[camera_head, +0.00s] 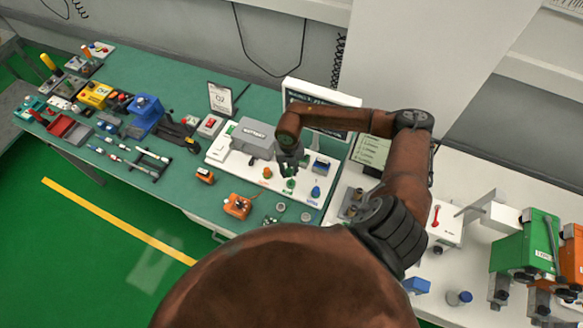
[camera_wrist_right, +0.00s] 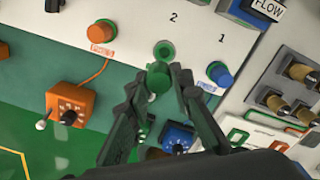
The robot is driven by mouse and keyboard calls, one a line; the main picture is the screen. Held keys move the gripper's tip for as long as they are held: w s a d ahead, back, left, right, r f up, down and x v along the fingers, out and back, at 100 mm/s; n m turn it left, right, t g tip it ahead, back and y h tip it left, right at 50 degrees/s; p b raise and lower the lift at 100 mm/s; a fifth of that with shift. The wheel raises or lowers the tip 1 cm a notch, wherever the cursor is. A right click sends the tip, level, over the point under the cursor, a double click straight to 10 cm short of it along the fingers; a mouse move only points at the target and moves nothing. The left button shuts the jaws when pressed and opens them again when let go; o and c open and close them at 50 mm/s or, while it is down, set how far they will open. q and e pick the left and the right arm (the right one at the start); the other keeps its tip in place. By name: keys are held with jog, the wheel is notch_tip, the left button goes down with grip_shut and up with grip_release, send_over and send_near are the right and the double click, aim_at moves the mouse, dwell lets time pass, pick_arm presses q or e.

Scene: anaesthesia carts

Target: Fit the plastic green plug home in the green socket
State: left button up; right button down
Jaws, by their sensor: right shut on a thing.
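The green plug (camera_wrist_right: 158,77) is held between the fingertips of my right gripper (camera_wrist_right: 157,92) in the right wrist view. The green socket (camera_wrist_right: 163,50) is a green ring with a dark centre on the white panel (camera_wrist_right: 190,42), just beyond the plug in that view. The plug looks apart from the socket; the exact gap is hard to judge. In the head view my right gripper (camera_head: 290,164) hangs over the panel with the plug (camera_head: 291,172) under its fingers, and the socket (camera_head: 289,185) shows just in front. My left gripper is out of view.
An orange plug (camera_wrist_right: 102,32) and a blue plug (camera_wrist_right: 220,73) stand on either side of the green socket. A grey box (camera_head: 253,138) stands at the panel's left back. An orange device (camera_head: 237,206) sits near the table's front edge.

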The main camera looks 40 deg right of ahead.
jog(key=shift+s+d+f+m, duration=0.15)
jog(key=shift+d+m, duration=0.25)
jog(key=shift+m, duration=0.6)
jog(key=shift+f, duration=0.15)
jog(key=b, duration=0.5)
send_over(291, 180)
jog(key=s+a, duration=0.1)
jog(key=shift+s+f, duration=0.2)
jog(key=shift+f, duration=2.6)
jog(key=shift+f+b, duration=0.75)
jog(key=shift+f, duration=0.25)
jog(key=c, duration=1.7)
grip_release()
jog(key=shift+o, duration=0.4)
